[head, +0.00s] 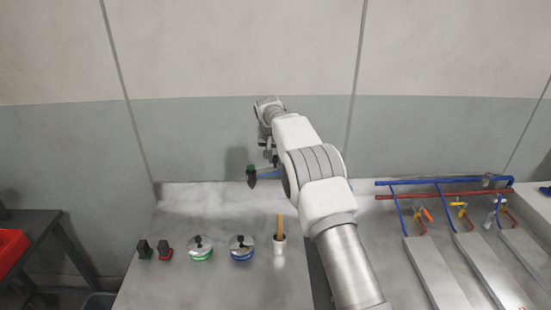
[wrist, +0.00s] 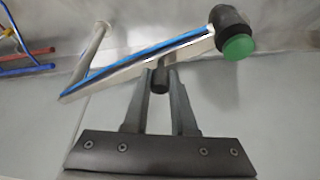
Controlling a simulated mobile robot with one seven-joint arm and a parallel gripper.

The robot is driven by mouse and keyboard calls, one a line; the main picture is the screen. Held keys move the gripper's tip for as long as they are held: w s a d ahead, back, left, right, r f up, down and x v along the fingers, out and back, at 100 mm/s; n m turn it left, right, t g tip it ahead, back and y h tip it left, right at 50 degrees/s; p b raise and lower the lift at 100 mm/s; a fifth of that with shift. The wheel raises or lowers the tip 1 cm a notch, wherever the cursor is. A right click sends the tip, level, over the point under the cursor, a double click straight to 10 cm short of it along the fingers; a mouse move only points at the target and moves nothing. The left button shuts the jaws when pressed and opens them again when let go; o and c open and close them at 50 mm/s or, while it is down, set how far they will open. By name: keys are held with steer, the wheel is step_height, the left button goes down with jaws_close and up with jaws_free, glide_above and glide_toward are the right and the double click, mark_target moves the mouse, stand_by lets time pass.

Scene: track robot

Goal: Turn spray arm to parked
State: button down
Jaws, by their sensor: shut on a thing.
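The spray arm (wrist: 140,62) is a metal bar with a blue stripe, running slantwise across the wrist view. Its upper right end carries a black head with a green face (wrist: 238,46); a pale post (wrist: 92,50) stands near its other end. A short black peg (wrist: 160,82) hangs below the bar, and my gripper (wrist: 160,76) is shut on it, one finger on each side. In the head view the dark head (head: 251,176) and a bit of the blue bar (head: 268,174) show near the back wall; my arm hides the rest.
On the counter (head: 190,290) stand a black-and-green and a red item (head: 165,249), two round lidded dials, green (head: 201,248) and blue (head: 241,248), and a brown stick in a white holder (head: 280,241). Blue and red pipes (head: 440,182) with valves are at right; a red tray (head: 12,250) is at left.

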steer(key=c, duration=0.7)
jaws_free()
steer(key=shift+c, duration=0.2)
steer(key=b+v, duration=0.2)
steer(key=v, duration=1.5)
steer(key=shift+r+b, duration=0.25)
steer(key=shift+b, duration=0.1)
